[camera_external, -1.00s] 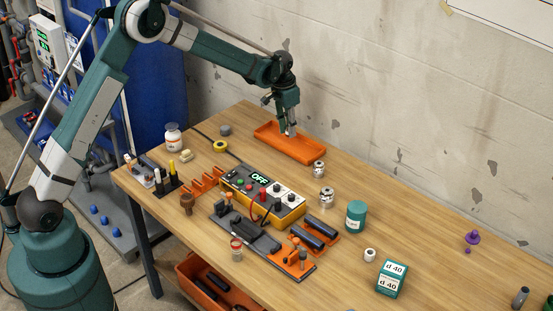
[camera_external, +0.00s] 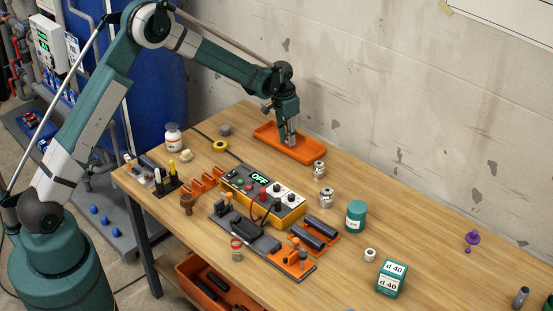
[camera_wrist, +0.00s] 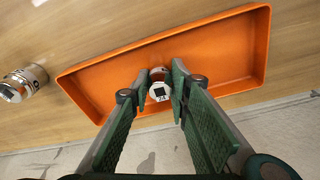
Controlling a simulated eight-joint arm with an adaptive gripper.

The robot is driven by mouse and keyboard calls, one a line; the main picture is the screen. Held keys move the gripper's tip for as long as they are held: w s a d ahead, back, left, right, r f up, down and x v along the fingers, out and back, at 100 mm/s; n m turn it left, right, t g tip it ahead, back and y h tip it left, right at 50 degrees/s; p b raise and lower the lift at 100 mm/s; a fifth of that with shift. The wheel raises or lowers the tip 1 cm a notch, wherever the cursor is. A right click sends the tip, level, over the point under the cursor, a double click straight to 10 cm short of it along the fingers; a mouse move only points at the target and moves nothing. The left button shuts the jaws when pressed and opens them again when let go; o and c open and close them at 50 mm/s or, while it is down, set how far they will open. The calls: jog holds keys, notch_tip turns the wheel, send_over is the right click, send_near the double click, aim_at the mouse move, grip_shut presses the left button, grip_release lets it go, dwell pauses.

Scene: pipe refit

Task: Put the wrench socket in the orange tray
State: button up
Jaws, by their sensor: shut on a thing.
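The orange tray (camera_external: 306,150) lies at the back of the table near the wall. It fills much of the wrist view (camera_wrist: 232,36). My gripper (camera_external: 290,143) is low over the tray, pointing down. In the wrist view, my gripper (camera_wrist: 158,88) is shut on the wrench socket (camera_wrist: 160,92), a light metal cylinder with a dark square hole in its end. The socket is between the fingertips, inside the tray's outline. Whether it touches the tray floor I cannot tell. The fingers hide the socket's sides, and it cannot be made out in the external view.
A metal-and-glass jar (camera_external: 319,169) stands just in front of the tray, and shows at left in the wrist view (camera_wrist: 22,83). A yellow control box (camera_external: 262,195) and a teal canister (camera_external: 356,216) stand nearer. The wall (camera_external: 400,100) is close behind the tray.

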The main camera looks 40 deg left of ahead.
aim_at(286, 139)
jog(key=shift+f, duration=0.1)
jog(key=o, duration=0.9)
jog(key=r, duration=0.4)
jog(key=s+r+p, duration=0.1)
jog(key=r, duration=0.7)
jog(key=shift+s+a+r, duration=0.1)
jog(key=shift+s+a, duration=0.1)
jog(key=shift+a, duration=0.1)
